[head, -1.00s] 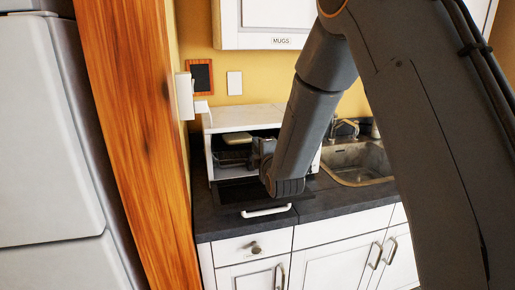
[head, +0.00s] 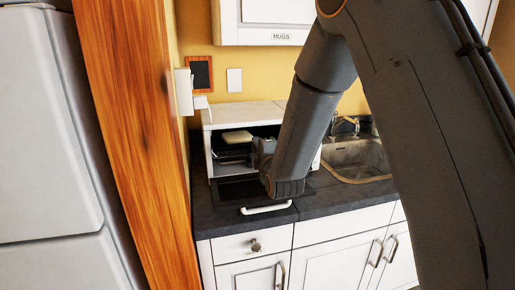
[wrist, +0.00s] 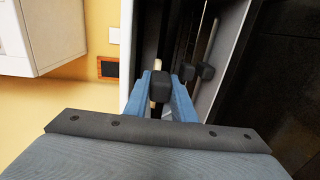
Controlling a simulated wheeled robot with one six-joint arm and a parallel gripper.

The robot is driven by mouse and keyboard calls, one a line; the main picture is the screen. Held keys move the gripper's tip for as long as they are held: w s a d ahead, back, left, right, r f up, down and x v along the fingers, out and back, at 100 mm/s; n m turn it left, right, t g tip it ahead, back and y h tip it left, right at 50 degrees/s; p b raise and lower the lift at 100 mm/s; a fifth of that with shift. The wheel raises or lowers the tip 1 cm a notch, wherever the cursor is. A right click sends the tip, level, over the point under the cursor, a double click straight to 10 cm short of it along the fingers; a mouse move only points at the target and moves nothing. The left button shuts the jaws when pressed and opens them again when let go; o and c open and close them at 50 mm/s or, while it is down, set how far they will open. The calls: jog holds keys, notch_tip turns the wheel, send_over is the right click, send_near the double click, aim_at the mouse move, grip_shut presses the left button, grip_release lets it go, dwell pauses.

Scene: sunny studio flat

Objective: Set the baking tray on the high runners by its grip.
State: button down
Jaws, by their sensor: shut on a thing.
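The small white oven (head: 245,117) stands on the counter with its dark door (head: 245,190) folded down. My gripper (wrist: 162,90) is shut on a black block-shaped grip (wrist: 159,87), between its blue fingers in the wrist view. The baking tray (head: 233,156) looks dark and sits inside the oven mouth, mostly in shadow. A pale, rounded block (head: 237,137) shows above it near the oven's top. In the head view my gripper (head: 264,149) is at the oven's mouth, partly hidden by my arm. I cannot tell whether the tray touches any runners.
A second black knob (wrist: 205,71) is right of the grip in the wrist view. The white door handle (head: 266,209) juts out over the counter edge. A sink (head: 358,160) lies to the right, a wooden panel (head: 135,140) to the left, and a wall cupboard (head: 270,25) above.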

jog(key=shift+s+f, duration=0.15)
jog(key=shift+f, duration=0.55)
jog(key=c, duration=1.7)
grip_release()
jog(key=o, duration=0.7)
jog(key=shift+r, duration=0.2)
jog(key=shift+p+v, duration=1)
jog(key=shift+v, duration=4.85)
jog(key=shift+d+r, duration=0.1)
jog(key=shift+r, duration=0.1)
